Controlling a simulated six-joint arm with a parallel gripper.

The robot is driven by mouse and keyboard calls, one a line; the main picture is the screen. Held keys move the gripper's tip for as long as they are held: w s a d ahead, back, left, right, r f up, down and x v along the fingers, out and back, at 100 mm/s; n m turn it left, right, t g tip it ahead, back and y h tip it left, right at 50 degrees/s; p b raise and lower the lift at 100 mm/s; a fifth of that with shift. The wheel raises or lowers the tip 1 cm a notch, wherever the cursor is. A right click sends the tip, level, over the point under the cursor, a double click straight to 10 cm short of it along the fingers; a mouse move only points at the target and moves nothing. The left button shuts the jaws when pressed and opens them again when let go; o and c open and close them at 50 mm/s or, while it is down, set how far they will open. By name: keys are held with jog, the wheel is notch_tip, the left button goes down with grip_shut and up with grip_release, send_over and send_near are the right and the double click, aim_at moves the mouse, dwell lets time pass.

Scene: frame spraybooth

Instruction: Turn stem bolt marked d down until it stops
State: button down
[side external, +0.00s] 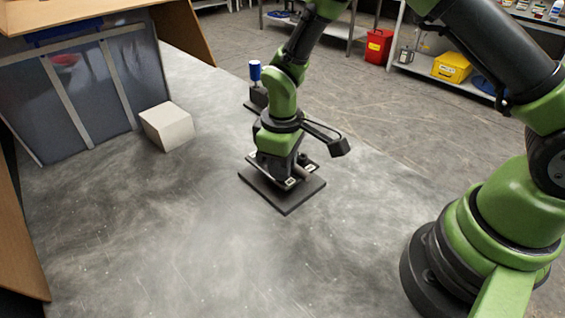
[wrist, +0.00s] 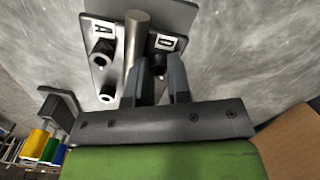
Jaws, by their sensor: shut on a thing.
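A stem clamp with a light grey face plate (wrist: 185,12) and a bare metal stem tube (wrist: 137,45) shows in the wrist view. The plate carries marks A (wrist: 101,28) and D (wrist: 165,43). A dark bolt (wrist: 102,50) stands by A, and another bolt (wrist: 107,92) is below it. My gripper (wrist: 160,74) has its two fingers on either side of the bolt marked D (wrist: 157,62), shut on it; the fingers hide most of this bolt. In the side view my gripper (side external: 284,172) points down over the clamp, which sits on a dark square base (side external: 285,207).
A pale block (side external: 168,127) sits on the grey table (side external: 190,240) at left, before a booth with grey panels (side external: 80,95). A blue-topped item (side external: 255,70) on a dark base stands behind my gripper. The table front is clear.

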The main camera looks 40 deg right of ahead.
jog(key=m, duration=0.4)
jog(key=shift+m, duration=0.4)
dwell(0.4)
jog(key=c, duration=1.1)
grip_release()
jog(key=shift+o, duration=0.2)
jog(key=shift+r, duration=0.1)
notch_tip(320, 180, up, 10)
